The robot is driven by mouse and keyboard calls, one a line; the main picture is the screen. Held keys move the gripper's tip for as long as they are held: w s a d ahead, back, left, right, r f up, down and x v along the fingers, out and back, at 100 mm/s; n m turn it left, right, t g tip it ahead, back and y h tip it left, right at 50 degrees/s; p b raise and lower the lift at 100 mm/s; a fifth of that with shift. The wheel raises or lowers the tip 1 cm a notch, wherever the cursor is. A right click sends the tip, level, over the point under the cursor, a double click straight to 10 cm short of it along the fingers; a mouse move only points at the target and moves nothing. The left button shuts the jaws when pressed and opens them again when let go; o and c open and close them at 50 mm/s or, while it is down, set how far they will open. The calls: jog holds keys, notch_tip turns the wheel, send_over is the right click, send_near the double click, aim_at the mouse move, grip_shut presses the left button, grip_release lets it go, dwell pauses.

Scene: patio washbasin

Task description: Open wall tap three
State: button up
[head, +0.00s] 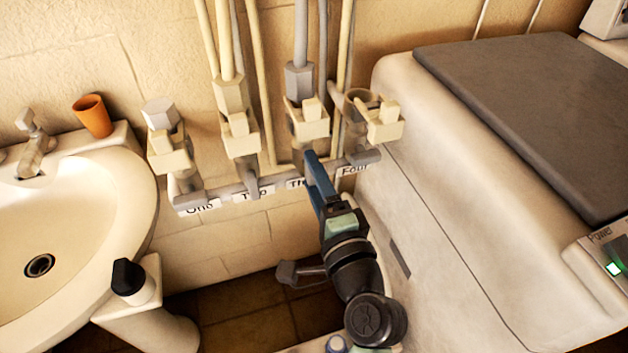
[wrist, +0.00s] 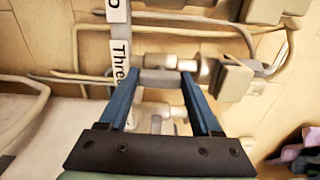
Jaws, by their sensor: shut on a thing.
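Wall tap three (head: 308,125) is a grey and cream fitting under a grey pipe, third from the left in the row, above the label "Three" (head: 296,183). My gripper (head: 311,160), with blue fingers, reaches up from below to the lower part of this tap. In the wrist view the fingertips (wrist: 161,80) are on either side of a grey part of the tap and shut on it, beside the label "Three" (wrist: 120,64). The fingers hide some of the tap's lower part in the head view.
Taps one (head: 168,150), two (head: 238,130) and four (head: 380,118) stand close on both sides. A white basin (head: 135,200) with an orange cup (head: 93,116) is at left. A large pale machine (head: 440,170) with a dark lid (head: 530,100) stands close at right.

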dwell(0.6)
jog(key=o, duration=1.4)
jog(key=shift+b+v, duration=0.75)
jog(key=shift+v, duration=5.7)
